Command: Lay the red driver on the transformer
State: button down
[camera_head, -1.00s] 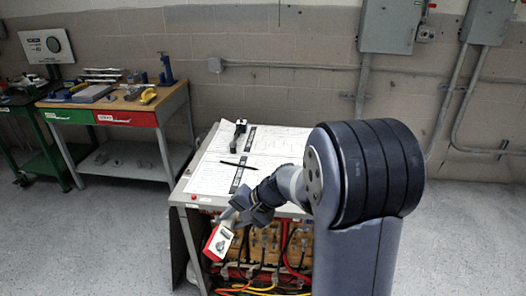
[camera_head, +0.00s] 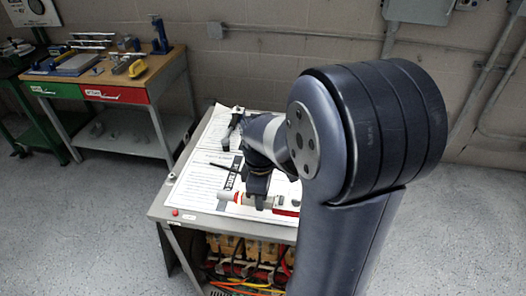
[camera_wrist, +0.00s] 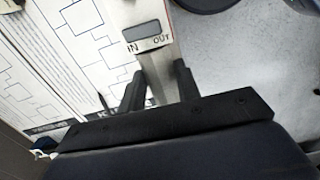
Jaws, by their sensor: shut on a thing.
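My gripper (camera_head: 258,190) is shut on a red-and-white device that I take for the red driver (camera_head: 285,206). In the wrist view the driver (camera_wrist: 142,12) lies between my two fingers (camera_wrist: 158,88). That side is pale, with a small grey window and the letters "IN" and "OUT". The transformer (camera_head: 195,217) is the grey cabinet with an open front, with blocks and coloured cables inside. The driver is lengthwise over its paper-covered top, close to the front edge. I cannot tell whether it touches the top. My arm hides part of the top and its right side.
Printed diagram sheets (camera_head: 196,185) cover the top, with a dark pen (camera_head: 221,166) and a black tool (camera_head: 232,128) on them. A red button (camera_head: 175,212) sits at the front left corner. A workbench (camera_head: 160,85) with tools stands back left.

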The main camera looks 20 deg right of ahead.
jog(key=shift+d+f, duration=0.25)
notch_tip(320, 180, down, 9)
jog(key=shift+f, duration=0.1)
dwell(0.3)
jog(key=c, duration=1)
grip_release()
jog(key=shift+c, duration=0.2)
jog(key=shift+w, duration=0.1)
notch_tip(320, 180, up, 12)
jog(key=shift+a, duration=0.1)
